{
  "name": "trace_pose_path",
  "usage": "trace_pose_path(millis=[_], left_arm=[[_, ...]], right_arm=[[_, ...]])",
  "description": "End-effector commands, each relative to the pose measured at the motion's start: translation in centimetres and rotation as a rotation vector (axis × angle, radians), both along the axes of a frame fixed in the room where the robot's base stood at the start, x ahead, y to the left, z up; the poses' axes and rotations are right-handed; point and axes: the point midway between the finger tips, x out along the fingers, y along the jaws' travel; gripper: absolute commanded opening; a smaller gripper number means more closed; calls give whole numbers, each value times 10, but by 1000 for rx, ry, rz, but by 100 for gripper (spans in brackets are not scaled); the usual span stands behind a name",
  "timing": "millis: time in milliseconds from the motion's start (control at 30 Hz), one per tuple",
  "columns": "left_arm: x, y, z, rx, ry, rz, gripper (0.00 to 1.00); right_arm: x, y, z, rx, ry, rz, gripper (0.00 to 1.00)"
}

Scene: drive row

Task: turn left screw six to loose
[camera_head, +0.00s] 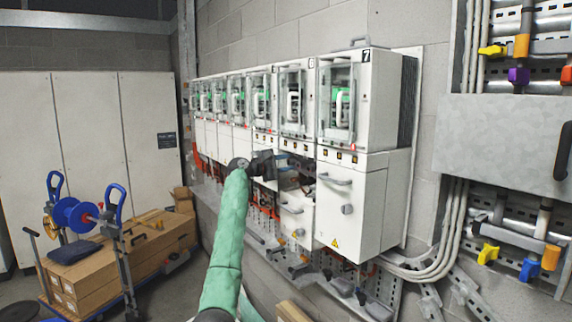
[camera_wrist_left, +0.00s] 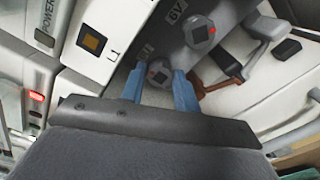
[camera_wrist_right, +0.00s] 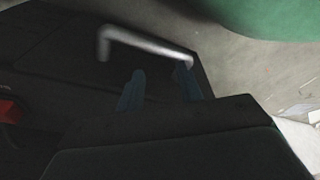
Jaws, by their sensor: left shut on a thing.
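Drive unit 6 (camera_head: 297,98) stands second from the near end of the row, left of unit 7. In the head view my left gripper (camera_head: 280,163) reaches the open bay (camera_head: 298,177) below it; the fingertips are small there. In the left wrist view its blue fingers (camera_wrist_left: 159,88) are shut on a round grey screw (camera_wrist_left: 158,73) with a red mark. A second such screw (camera_wrist_left: 199,33) sits up and right, next to a "6V" label. My right gripper (camera_wrist_right: 160,88) shows only in the right wrist view, its fingers apart with nothing seen between them.
Unit 7 (camera_head: 359,100) and its lower cabinet stand close to the right of the bay. A front panel (camera_head: 297,215) with a handle hangs low below the bay. A loaded cart (camera_head: 115,262) stands at the left. A pale bar handle (camera_wrist_right: 145,42) lies beyond my right fingers.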

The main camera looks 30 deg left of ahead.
Motion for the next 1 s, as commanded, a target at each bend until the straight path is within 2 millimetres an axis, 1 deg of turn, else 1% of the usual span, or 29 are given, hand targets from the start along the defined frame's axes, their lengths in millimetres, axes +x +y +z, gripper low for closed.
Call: trace_pose_path(millis=[67,100,167,200,467,633,700,1000], left_arm=[[0,0,-1,0,2,-1,8],[0,0,-1,0,2,-1,35],[0,0,-1,0,2,-1,47],[0,0,-1,-1,1,0,49],[0,0,-1,0,1,0,49],[-7,4,-3,0,0,1,49],[-13,7,-3,1,0,2,49],[-48,21,-4,3,1,1,49]], right_arm=[[1,0,0,0,-1,0,36],[1,0,0,0,-2,0,36],[1,0,1,1,-3,0,36],[2,0,1,1,-3,0,36],[2,2,1,3,-3,-1,36],[5,5,0,4,1,-2,36],[14,14,11,13,-2,-4,36],[27,26,42,21,27,-13,36]])
